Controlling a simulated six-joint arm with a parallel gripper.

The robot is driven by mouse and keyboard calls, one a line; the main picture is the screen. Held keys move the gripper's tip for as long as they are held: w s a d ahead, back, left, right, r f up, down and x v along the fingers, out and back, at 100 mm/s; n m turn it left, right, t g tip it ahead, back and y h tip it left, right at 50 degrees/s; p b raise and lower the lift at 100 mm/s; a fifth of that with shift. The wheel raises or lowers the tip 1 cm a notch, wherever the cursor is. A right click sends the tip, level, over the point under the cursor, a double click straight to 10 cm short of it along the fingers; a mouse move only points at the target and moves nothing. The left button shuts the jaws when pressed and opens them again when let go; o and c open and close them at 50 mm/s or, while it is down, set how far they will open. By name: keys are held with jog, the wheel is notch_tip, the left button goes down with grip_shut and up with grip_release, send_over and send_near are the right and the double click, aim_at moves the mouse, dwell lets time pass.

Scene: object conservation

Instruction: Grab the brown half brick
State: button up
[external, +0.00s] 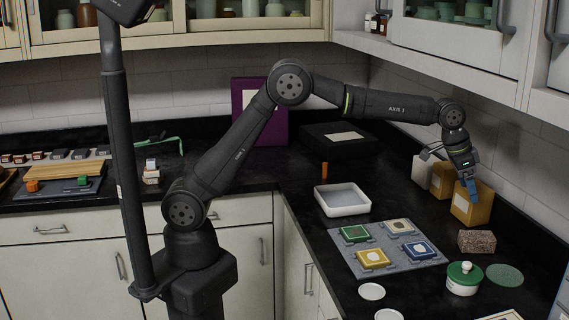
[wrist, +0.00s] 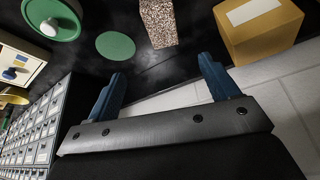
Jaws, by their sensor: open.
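The brown half brick, a speckled brown block (external: 477,242), lies on the black counter at the right, in front of the cardboard boxes. In the wrist view it shows at the top centre (wrist: 158,22), ahead of the blue fingertips and between their lines. My gripper (external: 471,190) is above and behind the brick in the external view, overlapping the largest cardboard box (external: 482,210). In the wrist view my gripper (wrist: 162,68) has its two blue fingers spread with nothing between them. The brick's top end is cut off in the wrist view.
A green-lidded white jar (external: 464,278) and a green disc (external: 504,275) stand near the brick. A grey mat (external: 385,265) with several coloured tiles and a white tray (external: 342,200) lie to the left. The tiled wall (external: 530,165) is close on the right.

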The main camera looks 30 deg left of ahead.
send_near(475, 234)
jog(key=x, duration=0.5)
jog(key=shift+s+d+f, duration=0.1)
jog(key=shift+s+d, duration=0.1)
jog(key=shift+d, duration=0.25)
jog(key=shift+w+a+x, duration=0.1)
jog(key=shift+a+x, duration=0.05)
jog(key=shift+x, duration=1.15)
jog(key=shift+w+a+x, duration=0.15)
jog(key=shift+a+x, duration=0.05)
jog(key=shift+x, duration=1.15)
jog(key=shift+f, duration=0.3)
jog(key=shift+c, duration=0.2)
jog(key=shift+r, duration=0.1)
jog(key=c, duration=1.4)
